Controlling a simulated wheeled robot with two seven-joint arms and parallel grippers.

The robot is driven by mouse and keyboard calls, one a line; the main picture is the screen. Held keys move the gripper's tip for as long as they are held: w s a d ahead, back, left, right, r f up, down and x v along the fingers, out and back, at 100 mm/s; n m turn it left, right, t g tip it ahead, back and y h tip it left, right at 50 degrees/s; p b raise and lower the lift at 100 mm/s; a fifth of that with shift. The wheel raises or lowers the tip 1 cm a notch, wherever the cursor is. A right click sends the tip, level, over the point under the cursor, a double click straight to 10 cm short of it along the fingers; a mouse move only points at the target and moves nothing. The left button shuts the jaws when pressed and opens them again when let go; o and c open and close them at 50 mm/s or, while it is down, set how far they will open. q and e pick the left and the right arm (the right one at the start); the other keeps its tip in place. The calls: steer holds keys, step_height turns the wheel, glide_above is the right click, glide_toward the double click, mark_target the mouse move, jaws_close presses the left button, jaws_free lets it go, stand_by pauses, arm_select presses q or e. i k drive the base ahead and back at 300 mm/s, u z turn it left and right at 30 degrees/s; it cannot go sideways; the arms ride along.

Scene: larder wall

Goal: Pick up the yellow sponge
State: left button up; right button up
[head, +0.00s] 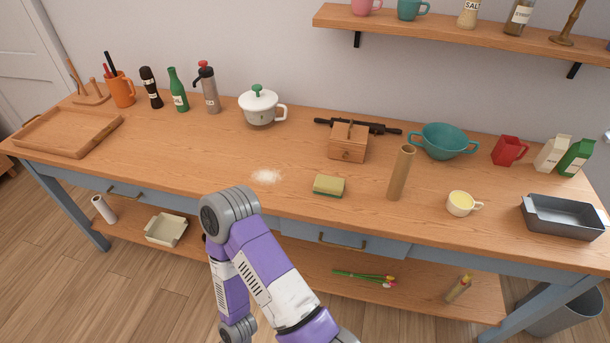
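The yellow sponge (329,185) lies flat near the front edge of the wooden worktop (225,150), in the middle of the head view. It has a dark green underside. A purple and white arm of mine rises from the bottom of the picture and bends in front of the table, to the left of and below the sponge. Its gripper is not visible, and no other gripper shows. Nothing touches or covers the sponge.
White powder (266,176) lies left of the sponge. The worktop right around the sponge is clear.

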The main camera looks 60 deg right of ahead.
mark_target(323, 185)
steer(key=z, duration=1.45)
